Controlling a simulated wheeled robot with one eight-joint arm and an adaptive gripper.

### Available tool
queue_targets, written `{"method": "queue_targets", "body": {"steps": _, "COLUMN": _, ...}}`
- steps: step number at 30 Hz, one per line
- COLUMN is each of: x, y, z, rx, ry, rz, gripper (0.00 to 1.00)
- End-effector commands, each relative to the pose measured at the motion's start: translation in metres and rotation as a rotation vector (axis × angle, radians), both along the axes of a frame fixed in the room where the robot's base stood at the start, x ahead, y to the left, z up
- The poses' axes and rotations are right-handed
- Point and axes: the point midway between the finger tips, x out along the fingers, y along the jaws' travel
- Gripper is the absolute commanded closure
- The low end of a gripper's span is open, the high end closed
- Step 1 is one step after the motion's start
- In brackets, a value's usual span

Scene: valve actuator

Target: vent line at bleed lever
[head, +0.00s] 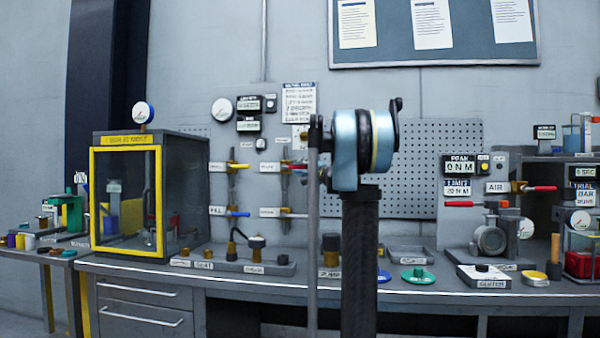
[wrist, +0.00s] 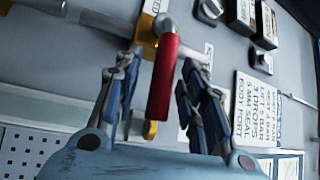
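In the wrist view a red lever handle (wrist: 163,80) hangs from a silver and yellow valve fitting on the grey wall panel. My gripper (wrist: 160,66) is open, with one finger on each side of the red handle. Gaps show between the handle and both fingers, so it does not look clamped. In the head view my arm blocks the middle, and my gripper is hidden behind it. The label for the bleed lever is not readable.
A yellow-framed test box (head: 125,200) stands on the left of the bench (head: 230,272). A printed notice sheet (wrist: 262,110) and black display boxes (wrist: 266,25) are on the wall near the lever. A grey pegboard (head: 425,150) is behind my arm.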

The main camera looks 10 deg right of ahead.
Motion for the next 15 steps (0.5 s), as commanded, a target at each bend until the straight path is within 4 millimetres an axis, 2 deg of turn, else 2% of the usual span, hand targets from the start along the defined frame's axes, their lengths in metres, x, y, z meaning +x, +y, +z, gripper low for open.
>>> {"method": "queue_targets", "body": {"steps": 5, "x": -0.0001, "y": -0.0002, "z": 0.0000, "rx": 0.000, "ry": 0.000, "rz": 0.000, "gripper": 0.65}}
{"method": "queue_targets", "body": {"steps": 9, "x": -0.0002, "y": -0.0002, "z": 0.0000, "rx": 0.000, "ry": 0.000, "rz": 0.000, "gripper": 0.96}}
{"method": "queue_targets", "body": {"steps": 10, "x": -0.0001, "y": -0.0003, "z": -0.0001, "rx": 0.000, "ry": 0.000, "rz": 0.000, "gripper": 1.00}}
{"method": "queue_targets", "body": {"steps": 15, "x": -0.0002, "y": -0.0007, "z": -0.0006, "rx": -0.001, "ry": 0.000, "rz": 0.000, "gripper": 1.00}}
